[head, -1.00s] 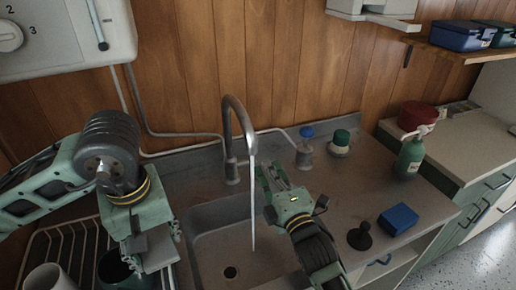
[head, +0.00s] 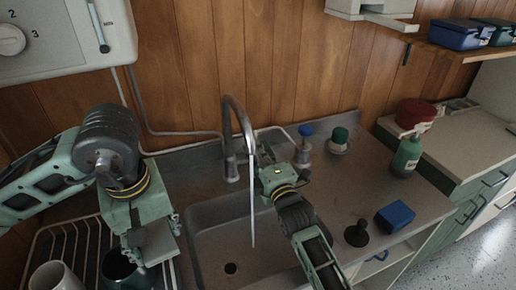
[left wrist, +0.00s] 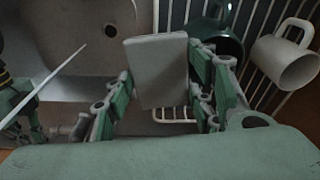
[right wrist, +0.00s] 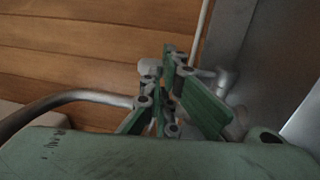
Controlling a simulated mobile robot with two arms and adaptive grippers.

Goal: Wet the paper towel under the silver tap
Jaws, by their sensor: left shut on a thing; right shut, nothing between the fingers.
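The silver tap (head: 229,140) rises behind the sink, and a thin stream of water (head: 252,200) falls from its spout into the basin. The stream also shows in the left wrist view (left wrist: 50,78). The paper towel (left wrist: 158,70), a pale grey folded pad, is between the fingers of my left gripper (left wrist: 160,85). In the head view my left gripper (head: 143,250) is above the dish rack, left of the basin and apart from the stream. My right gripper (head: 264,158) is shut and empty, just right of the tap; its fingertips are partly hidden in the head view.
The dish rack (head: 45,245) holds a white mug (head: 52,277) and a dark mug (head: 118,268). The sink basin (head: 215,245) is empty. To the right stand a blue-topped item (head: 305,150), a green-topped item (head: 339,140), a black plunger-like item (head: 357,235), a blue block (head: 395,216) and a green bottle (head: 407,155).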

